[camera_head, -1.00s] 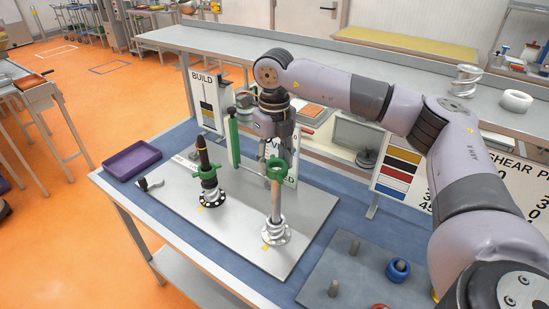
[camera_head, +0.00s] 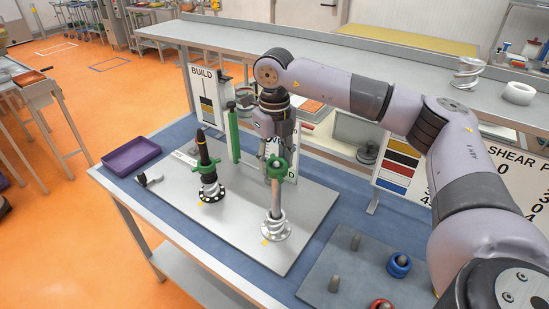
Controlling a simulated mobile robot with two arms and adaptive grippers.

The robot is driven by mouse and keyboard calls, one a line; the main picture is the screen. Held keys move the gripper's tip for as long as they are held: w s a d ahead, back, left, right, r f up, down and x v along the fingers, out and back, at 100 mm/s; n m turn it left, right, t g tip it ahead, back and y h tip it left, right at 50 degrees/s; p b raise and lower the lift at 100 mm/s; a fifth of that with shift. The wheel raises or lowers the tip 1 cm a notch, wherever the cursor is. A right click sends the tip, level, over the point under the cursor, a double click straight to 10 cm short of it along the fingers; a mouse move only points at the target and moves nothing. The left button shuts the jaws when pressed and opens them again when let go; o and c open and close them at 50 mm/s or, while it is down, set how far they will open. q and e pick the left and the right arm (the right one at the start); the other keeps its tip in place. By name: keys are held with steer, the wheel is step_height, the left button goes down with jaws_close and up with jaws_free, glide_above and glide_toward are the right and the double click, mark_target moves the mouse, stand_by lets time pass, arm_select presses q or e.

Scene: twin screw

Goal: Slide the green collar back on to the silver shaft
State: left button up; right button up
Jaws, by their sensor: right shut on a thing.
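The silver shaft (camera_head: 275,200) stands upright on a round flanged foot on the grey plate. A green collar (camera_head: 277,169) is at the shaft's upper end, directly below my right gripper (camera_head: 279,156). That gripper comes down from above and is shut on the green collar. Whether the collar sits around the shaft top or just above it I cannot tell at this size. A dark shaft (camera_head: 205,160) stands upright to the left on its own black and white foot. My left gripper is not in view.
A grey peg board (camera_head: 345,275) at the front right holds a blue ring (camera_head: 399,265) and a red ring (camera_head: 381,305).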

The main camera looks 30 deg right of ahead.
mark_target(274, 183)
steer(key=shift+f+b, duration=2.85)
steer(key=shift+f, duration=1.25)
steer(key=o, duration=1.4)
steer(key=shift+r, duration=0.1)
step_height(274, 183, up, 12)
steer(key=shift+f, duration=0.1)
